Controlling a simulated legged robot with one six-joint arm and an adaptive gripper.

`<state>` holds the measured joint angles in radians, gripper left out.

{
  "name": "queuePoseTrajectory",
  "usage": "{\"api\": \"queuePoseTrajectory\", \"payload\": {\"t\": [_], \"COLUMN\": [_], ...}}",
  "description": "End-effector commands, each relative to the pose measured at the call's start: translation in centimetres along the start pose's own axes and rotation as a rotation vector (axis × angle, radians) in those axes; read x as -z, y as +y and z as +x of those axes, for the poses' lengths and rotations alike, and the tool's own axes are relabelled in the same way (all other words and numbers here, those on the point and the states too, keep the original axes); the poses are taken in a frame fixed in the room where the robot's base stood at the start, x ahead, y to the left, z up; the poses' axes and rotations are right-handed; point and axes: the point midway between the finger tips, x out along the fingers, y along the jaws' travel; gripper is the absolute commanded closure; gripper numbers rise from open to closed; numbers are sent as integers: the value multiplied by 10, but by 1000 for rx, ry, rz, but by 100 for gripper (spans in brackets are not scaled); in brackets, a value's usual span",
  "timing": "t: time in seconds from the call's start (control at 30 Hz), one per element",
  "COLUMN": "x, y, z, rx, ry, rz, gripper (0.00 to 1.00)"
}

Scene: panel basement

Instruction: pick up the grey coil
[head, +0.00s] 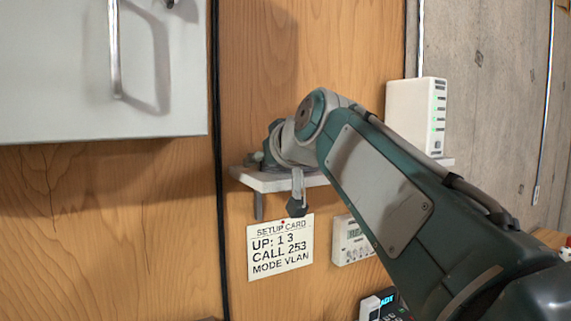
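My gripper (296,200) is at a small white wall shelf (258,183), at the end of my arm, which comes in from the lower right. One finger with a dark tip hangs in front of the shelf's front edge. The other finger is not clearly visible, so I cannot tell how far the gripper is open. A low dark grey shape, probably the grey coil (256,166), shows on the shelf beneath and beside my wrist. Most of it is hidden by my wrist, and I cannot tell whether the gripper touches it.
A white box with green lights (415,115) stands on the shelf's right side, close to my arm. A setup card (280,246) and a white wall device (351,242) are below. A grey cabinet (60,80) juts out upper left. A black cable (216,200) runs down the wooden wall.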

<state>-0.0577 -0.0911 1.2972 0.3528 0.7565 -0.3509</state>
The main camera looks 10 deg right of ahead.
Motion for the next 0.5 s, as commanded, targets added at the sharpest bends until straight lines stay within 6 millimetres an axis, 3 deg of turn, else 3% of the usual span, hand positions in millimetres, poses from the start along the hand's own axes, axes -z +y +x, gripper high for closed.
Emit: {"api": "queuePoseTrajectory", "payload": {"t": [0.03,0.13,0.5], "x": [0,0,-1], "y": [0,0,0], "z": [0,0,0], "rx": [0,0,1], "ry": [0,-1,-2], "rz": [0,0,0], "gripper": [53,97,100]}}
